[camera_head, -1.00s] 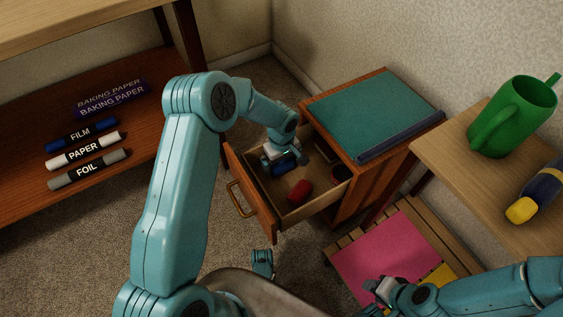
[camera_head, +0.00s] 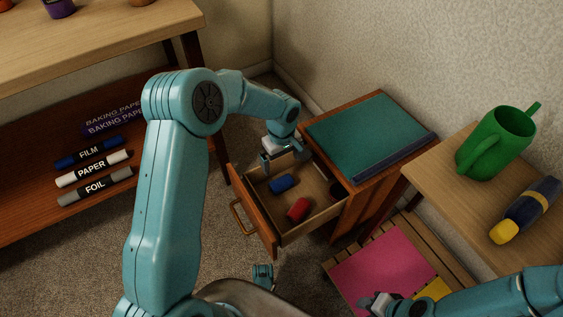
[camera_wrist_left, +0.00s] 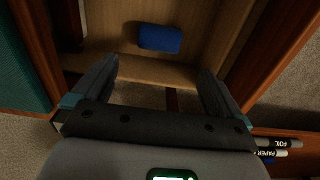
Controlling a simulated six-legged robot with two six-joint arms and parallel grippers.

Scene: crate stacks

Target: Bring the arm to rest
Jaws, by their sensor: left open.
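My left gripper (camera_head: 282,160) is open and empty above the back left part of the open drawer (camera_head: 262,232). In the left wrist view my left gripper (camera_wrist_left: 160,90) has its fingers apart with nothing between them. A blue block-like item (camera_head: 283,183) lies in the drawer, and it also shows in the left wrist view (camera_wrist_left: 160,38). A red item (camera_head: 298,209) lies nearer the drawer front. A dark round thing (camera_head: 338,189) is at the drawer's right, partly hidden. My right gripper (camera_head: 378,303) is at the bottom edge, and its jaws are not clear.
The cabinet (camera_head: 360,205) bears a teal board (camera_head: 368,132). A low slatted stand bears a pink sheet (camera_head: 385,265). Labelled rolls (camera_head: 95,180) lie on the left shelf.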

